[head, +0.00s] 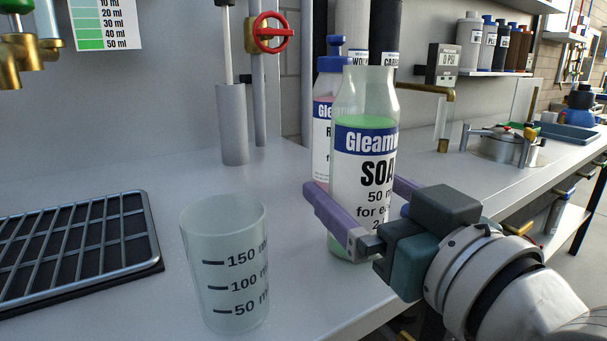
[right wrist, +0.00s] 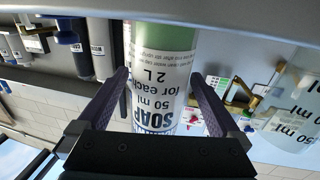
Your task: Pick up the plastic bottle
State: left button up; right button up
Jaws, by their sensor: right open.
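A translucent plastic bottle (head: 364,105) with green liquid and a blue-and-white "SOAP" label stands upright on the grey counter (head: 290,290). My right gripper (head: 354,187) is open, with its purple fingers on either side of the bottle at label height. The right wrist view, which is upside down, also shows the bottle (right wrist: 162,85) between the two spread fingers (right wrist: 159,75). I cannot tell whether either finger touches it. A second Gleam bottle (head: 324,105) with a blue cap stands just behind it, partly hidden. My left gripper is not in view.
A clear measuring beaker (head: 225,270) stands close by at the front left. A dark tray with a metal rack (head: 75,245) lies at the left. A grey cylinder (head: 232,125) and a red valve (head: 270,33) are behind. The counter's front edge runs under my right arm.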

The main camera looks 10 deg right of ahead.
jog(key=shift+w, duration=0.4)
grip_shut()
dwell(0.6)
